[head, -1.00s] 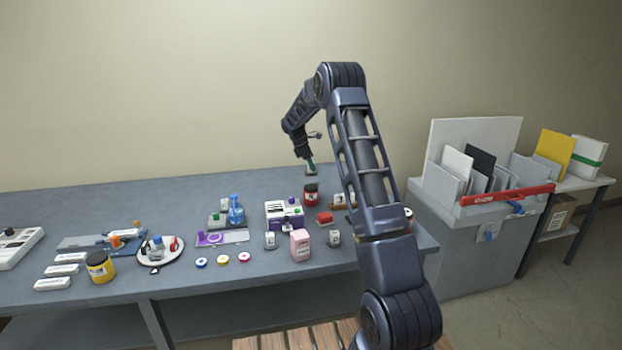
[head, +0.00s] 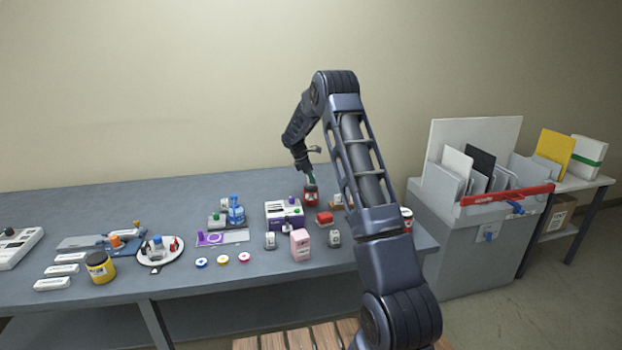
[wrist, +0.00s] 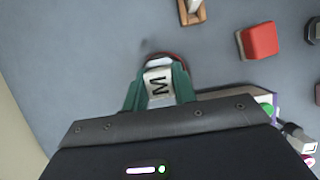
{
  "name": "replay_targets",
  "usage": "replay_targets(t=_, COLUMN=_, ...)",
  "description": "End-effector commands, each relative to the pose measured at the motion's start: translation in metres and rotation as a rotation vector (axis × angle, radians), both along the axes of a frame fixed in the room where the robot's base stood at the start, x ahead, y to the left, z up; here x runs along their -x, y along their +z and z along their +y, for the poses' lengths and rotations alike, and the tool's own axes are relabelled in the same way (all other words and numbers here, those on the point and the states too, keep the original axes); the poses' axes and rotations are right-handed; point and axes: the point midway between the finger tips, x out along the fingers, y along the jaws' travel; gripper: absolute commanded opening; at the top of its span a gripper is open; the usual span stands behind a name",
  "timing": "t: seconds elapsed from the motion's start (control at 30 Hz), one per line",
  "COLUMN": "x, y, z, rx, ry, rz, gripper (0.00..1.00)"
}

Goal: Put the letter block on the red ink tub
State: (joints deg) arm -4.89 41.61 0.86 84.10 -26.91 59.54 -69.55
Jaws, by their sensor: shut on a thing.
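My gripper (wrist: 158,92) has green fingers shut on the letter block (wrist: 158,84), a pale block with a black M facing the wrist camera. In the head view my gripper (head: 309,178) is directly over the red ink tub (head: 311,198), with its fingertips close to the tub's top. In the wrist view a dark red rim of the tub (wrist: 181,58) shows just beyond the block, and the rest is hidden by the block and fingers. I cannot tell whether the block touches the tub.
A red block (head: 324,218) sits to the right of the tub, and a purple-and-white box (head: 284,214) to its left. The table behind the tub is clear.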

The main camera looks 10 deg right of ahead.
Motion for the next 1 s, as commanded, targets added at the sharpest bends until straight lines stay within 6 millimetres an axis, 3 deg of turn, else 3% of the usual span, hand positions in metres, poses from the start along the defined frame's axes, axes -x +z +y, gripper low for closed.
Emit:
replay_targets(t=0.03, x=0.000, y=-0.001, z=0.000, rx=0.000, ry=0.000, rz=0.000, gripper=0.00)
replay_targets(t=0.07, x=0.000, y=-0.001, z=0.000, rx=0.000, ry=0.000, rz=0.000, gripper=0.33)
replay_targets(t=0.13, x=0.000, y=-0.001, z=0.000, rx=0.000, ry=0.000, rz=0.000, gripper=0.47)
replay_targets(t=0.17, x=0.000, y=-0.001, z=0.000, rx=0.000, ry=0.000, rz=0.000, gripper=0.49)
replay_targets(t=0.57, x=0.000, y=0.007, z=0.002, rx=0.000, ry=0.000, rz=0.000, gripper=0.49)
replay_targets(t=1.0, x=-0.001, y=0.079, z=0.032, rx=-0.001, ry=0.001, rz=-0.003, gripper=0.49)
